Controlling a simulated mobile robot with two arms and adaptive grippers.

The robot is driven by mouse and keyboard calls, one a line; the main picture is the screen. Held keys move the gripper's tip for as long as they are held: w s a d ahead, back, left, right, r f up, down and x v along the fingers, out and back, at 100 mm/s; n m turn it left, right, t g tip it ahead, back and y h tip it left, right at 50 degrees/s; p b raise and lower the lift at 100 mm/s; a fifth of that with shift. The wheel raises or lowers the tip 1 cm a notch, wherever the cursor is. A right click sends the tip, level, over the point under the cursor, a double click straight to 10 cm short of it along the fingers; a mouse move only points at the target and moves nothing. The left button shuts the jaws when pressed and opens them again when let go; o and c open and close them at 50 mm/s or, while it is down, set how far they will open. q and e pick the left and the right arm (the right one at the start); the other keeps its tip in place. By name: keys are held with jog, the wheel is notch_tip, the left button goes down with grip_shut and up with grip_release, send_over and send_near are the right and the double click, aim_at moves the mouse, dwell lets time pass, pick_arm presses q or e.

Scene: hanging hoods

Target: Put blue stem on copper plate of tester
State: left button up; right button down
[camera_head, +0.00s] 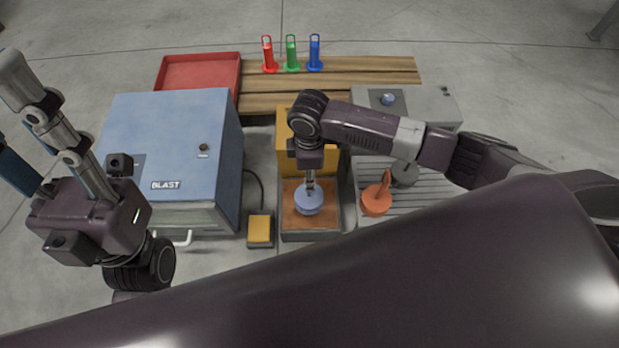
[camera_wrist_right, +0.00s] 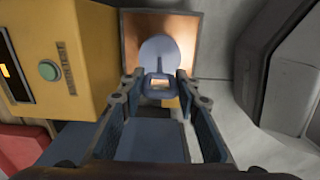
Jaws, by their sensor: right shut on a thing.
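The blue stem (camera_head: 309,202) has a round disc and a loop handle. My right gripper (camera_head: 310,187) is shut on its handle, with the disc below the fingers. In the right wrist view the fingers (camera_wrist_right: 160,88) close around the handle and the disc (camera_wrist_right: 158,50) points away. The disc is over the copper plate (camera_head: 291,222), which also shows in the wrist view (camera_wrist_right: 190,25). I cannot tell whether they touch. The yellow tester (camera_head: 283,155) stands behind the plate. My left gripper (camera_head: 15,125) is at the left edge, partly cut off, its opening unclear.
The blue blast cabinet (camera_head: 165,135) stands left of the tester, with a small yellow pad (camera_head: 260,229) between. An orange stem (camera_head: 376,202) and a grey one (camera_head: 404,173) are on the ridged surface at right. A red tray (camera_head: 200,72) and coloured tags (camera_head: 291,55) are behind.

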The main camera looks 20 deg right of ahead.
jog(key=shift+f, duration=0.55)
jog(key=shift+r, duration=0.1)
jog(key=c, duration=1.5)
grip_release()
jog(key=shift+f, duration=0.2)
jog(key=shift+o, duration=0.2)
